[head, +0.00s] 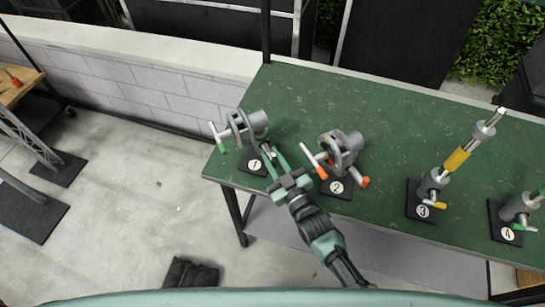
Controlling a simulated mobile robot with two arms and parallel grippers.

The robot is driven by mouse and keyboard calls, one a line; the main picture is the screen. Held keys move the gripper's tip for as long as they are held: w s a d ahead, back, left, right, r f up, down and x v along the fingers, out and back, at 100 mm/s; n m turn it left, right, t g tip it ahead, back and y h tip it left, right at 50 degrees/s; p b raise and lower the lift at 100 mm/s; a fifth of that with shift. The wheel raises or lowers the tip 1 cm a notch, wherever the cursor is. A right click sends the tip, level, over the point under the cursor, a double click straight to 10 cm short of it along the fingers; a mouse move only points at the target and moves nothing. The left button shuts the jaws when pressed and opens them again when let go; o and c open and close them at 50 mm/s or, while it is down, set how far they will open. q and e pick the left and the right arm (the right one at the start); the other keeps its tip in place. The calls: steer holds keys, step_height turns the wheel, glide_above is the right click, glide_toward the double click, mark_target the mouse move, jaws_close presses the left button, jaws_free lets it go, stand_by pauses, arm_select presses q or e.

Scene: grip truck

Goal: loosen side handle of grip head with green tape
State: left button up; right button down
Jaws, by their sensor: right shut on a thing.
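The grip head with green tape (247,125) is a grey metal head on the black base marked 1 (252,164), near the left end of the green table. A pale T-handle with a green end (219,138) sticks out on its left. My right gripper (271,154) reaches up from the front to the head's lower right side. Its fingers are close together on the side handle there, which they mostly hide. My left gripper is not in view.
The green table (385,115) also holds grip head 2 with orange-red tape (345,148), close to the right of my gripper. Base 3 bears a yellow-banded post (457,160); base 4 (506,222) is at the far right. Concrete floor (130,215) lies left.

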steer(key=shift+s+f, duration=0.1)
steer(key=shift+f, duration=0.1)
steer(key=c, duration=1.3)
jaws_free()
steer(key=shift+o, duration=0.2)
steer(key=shift+r, duration=0.1)
steer(key=b+v, duration=0.1)
steer(key=v, duration=0.6)
steer(key=shift+s+d+b, duration=0.15)
steer(key=shift+s+b, duration=0.15)
steer(key=shift+c, duration=0.2)
